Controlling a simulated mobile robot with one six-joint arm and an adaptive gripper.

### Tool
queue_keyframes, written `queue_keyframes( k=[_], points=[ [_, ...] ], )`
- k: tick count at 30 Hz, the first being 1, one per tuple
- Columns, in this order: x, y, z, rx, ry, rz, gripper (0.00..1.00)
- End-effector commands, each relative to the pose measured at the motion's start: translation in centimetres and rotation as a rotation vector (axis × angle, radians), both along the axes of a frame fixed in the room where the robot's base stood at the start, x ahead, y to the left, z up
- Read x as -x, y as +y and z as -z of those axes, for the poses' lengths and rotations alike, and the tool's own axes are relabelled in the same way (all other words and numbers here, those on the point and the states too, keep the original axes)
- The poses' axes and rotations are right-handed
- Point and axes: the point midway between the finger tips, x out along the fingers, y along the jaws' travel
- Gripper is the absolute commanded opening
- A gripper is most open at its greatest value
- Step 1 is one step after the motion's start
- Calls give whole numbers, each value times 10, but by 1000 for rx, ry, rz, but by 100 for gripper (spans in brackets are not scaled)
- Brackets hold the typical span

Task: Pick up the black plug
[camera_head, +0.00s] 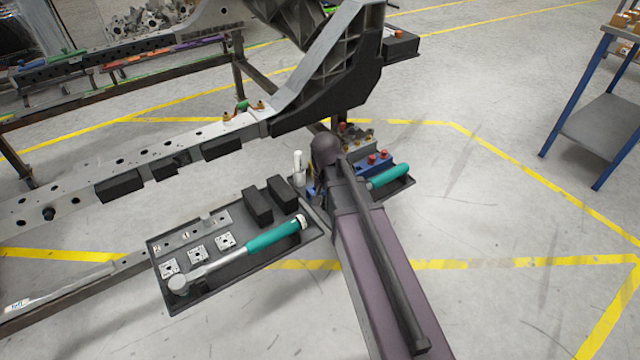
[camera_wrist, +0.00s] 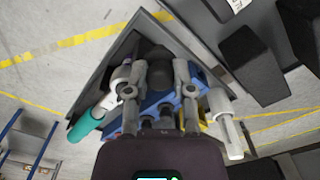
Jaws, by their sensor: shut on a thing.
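In the wrist view my gripper (camera_wrist: 159,80) points down into a dark tray, with one grey finger on each side of a dark rounded piece. This piece looks like the black plug (camera_wrist: 160,68), and the fingers are shut on it. It sits over or just in front of a blue holder (camera_wrist: 152,105); I cannot tell whether it is clear of it. In the head view my arm hides the gripper and the plug.
The small dark tray (camera_wrist: 98,75) also holds a teal-handled tool (camera_wrist: 86,124) and a white cylinder (camera_wrist: 226,122). A larger tray (camera_head: 215,290) to the left carries a torque wrench (camera_head: 250,246) and black blocks (camera_head: 257,205). The metal chassis (camera_head: 345,60) rises close behind my arm.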

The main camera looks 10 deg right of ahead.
Motion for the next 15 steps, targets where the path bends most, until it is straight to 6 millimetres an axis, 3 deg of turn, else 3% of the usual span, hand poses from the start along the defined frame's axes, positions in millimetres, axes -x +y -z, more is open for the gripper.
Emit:
queue_keyframes(
  k=[1,6,15],
  points=[
    [15,0,-2,0,0,0,11],
    [38,-1,-4,0,0,0,11],
    [53,-1,-5,0,0,0,11]
  ],
)
